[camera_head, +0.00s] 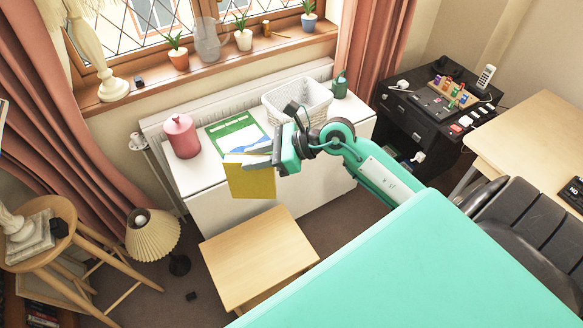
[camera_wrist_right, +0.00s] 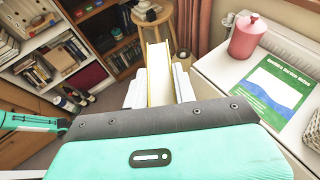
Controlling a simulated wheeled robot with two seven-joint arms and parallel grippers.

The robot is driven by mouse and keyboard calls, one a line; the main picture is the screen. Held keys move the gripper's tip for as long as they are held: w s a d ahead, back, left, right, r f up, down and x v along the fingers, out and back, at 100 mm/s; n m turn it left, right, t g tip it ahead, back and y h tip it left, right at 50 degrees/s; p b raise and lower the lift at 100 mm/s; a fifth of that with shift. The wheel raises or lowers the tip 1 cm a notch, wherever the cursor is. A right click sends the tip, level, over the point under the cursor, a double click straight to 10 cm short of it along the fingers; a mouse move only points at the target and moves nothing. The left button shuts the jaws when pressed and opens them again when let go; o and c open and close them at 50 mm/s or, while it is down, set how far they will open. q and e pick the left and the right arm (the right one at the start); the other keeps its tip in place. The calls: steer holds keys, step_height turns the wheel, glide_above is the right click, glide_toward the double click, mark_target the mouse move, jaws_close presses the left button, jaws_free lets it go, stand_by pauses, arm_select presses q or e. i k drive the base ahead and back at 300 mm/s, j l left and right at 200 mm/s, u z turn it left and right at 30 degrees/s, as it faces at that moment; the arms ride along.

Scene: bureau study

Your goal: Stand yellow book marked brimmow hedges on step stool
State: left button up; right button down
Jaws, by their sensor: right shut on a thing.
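The yellow book (camera_head: 250,181) is gripped by my right gripper (camera_head: 262,158) and hangs in front of the white cabinet, above and behind the step stool. In the right wrist view the book (camera_wrist_right: 160,75) stands edge-on between the two fingers of the right gripper (camera_wrist_right: 159,88). Its title cannot be read. The step stool (camera_head: 257,254) has a light wooden top, bare, on the floor in front of the cabinet. My left gripper does not show in either view.
The white cabinet (camera_head: 225,211) carries a pink canister (camera_head: 181,136), a green and white booklet (camera_head: 236,133), a white basket (camera_head: 297,99) and a green can (camera_head: 340,86). A pleated lamp (camera_head: 153,233) stands left of the stool, near a round wooden stool (camera_head: 45,237).

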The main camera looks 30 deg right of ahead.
mark_target(250, 255)
steer(key=i+j+z, duration=0.1)
steer(key=j+z, duration=0.8)
steer(key=j, duration=0.15)
steer(key=k+j, duration=0.1)
steer(key=j, duration=1.05)
